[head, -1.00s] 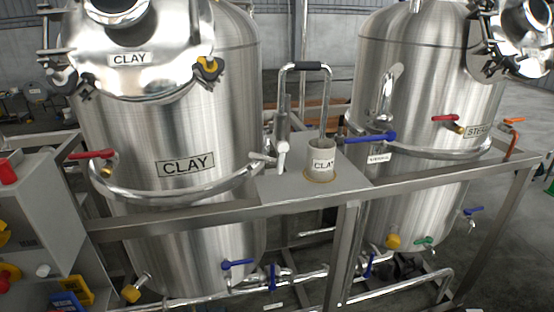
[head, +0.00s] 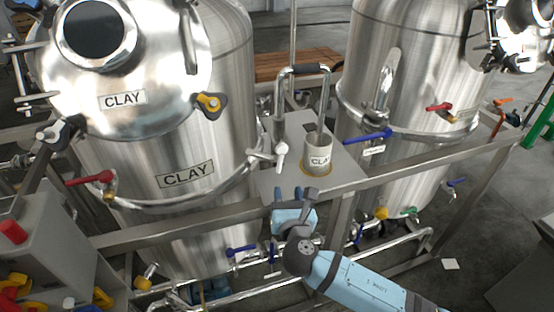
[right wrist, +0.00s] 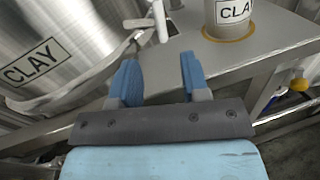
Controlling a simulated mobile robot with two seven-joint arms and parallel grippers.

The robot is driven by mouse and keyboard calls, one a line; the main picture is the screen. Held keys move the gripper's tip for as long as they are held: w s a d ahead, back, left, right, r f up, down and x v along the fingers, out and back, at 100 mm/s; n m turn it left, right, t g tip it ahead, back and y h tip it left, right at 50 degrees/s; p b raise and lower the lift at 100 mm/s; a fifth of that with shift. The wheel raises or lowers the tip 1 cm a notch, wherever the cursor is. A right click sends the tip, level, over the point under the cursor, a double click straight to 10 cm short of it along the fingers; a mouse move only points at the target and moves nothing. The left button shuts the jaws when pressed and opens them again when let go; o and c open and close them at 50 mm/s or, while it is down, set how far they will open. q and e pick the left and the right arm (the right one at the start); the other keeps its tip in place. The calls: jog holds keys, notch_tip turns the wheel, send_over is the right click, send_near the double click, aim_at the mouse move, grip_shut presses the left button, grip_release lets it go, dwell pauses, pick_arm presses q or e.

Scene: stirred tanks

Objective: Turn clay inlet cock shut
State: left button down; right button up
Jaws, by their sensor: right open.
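The clay tank (head: 225,120), a shiny steel vessel labelled CLAY, stands at left. A cock with a white lever hanging down (head: 281,156) sits on the pipe at its right side; the lever also shows at the top of the right wrist view (right wrist: 160,20). A red-handled cock (head: 95,178) is on the tank's left, and a blue-handled one (head: 240,250) is low down. I cannot tell which is the inlet cock. My right gripper (head: 289,194) is open and empty, below the white lever and apart from it. In the right wrist view its fingers (right wrist: 159,70) are spread. My left gripper is out of view.
A steel cup labelled CLAY (head: 316,160) stands on a small metal shelf (head: 345,175) close to my right gripper. A frame rail (head: 170,232) runs across in front. A second tank (head: 425,70) with a blue-handled cock (head: 368,136) stands at right.

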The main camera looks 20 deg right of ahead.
aim_at(281, 162)
jog(key=w, duration=0.3)
jog(key=w+d+p, duration=0.1)
jog(key=w, duration=0.6)
jog(key=shift+d, duration=0.25)
jog(key=shift+w+d, duration=0.15)
jog(key=shift+w, duration=0.4)
grip_shut()
